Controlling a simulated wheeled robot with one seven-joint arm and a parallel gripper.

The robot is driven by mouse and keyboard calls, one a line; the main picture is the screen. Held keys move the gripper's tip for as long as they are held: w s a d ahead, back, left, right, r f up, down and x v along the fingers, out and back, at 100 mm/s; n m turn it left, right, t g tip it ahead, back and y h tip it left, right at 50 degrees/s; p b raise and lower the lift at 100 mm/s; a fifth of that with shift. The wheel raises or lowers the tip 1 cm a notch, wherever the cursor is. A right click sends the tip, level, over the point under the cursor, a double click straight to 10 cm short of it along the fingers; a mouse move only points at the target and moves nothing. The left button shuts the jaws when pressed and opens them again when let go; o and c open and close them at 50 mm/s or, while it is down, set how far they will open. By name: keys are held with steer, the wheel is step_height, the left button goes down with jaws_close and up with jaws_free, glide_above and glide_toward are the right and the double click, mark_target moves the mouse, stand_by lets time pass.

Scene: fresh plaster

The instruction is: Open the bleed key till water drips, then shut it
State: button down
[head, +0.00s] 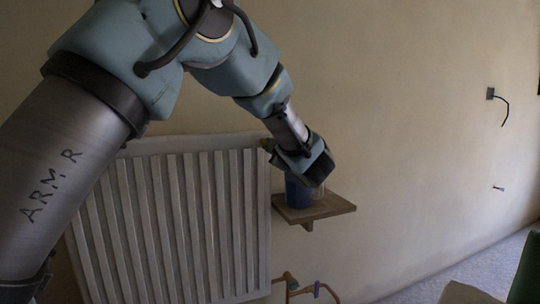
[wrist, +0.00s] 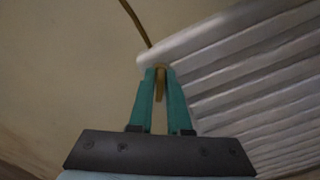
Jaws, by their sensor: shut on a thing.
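My gripper (wrist: 160,74) has its two teal fingers closed on a small brass-coloured bleed key (wrist: 160,92), which shows between them in the wrist view. The key is at the top corner of the white ribbed radiator (wrist: 240,60). In the head view my gripper is at the upper right end of the radiator (head: 190,215), where a small brass-coloured bit (head: 267,145) shows. The seat of the key on the valve is hidden, and I cannot tell how far it is turned. No water drops can be made out.
A small wooden shelf (head: 325,208) on the wall holds a blue container (head: 297,192) just below my gripper. Copper pipes (head: 325,287) run below the radiator's right end. A wall box with a loose cable (head: 491,93) is at far right. The wall between is clear.

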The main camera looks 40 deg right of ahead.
steer(key=shift+n, duration=0.3)
steer(key=c, duration=1)
jaws_free()
steer(key=shift+o, duration=0.2)
steer(key=v, duration=1.1)
steer(key=shift+b, duration=0.45)
steer(key=shift+w, duration=0.1)
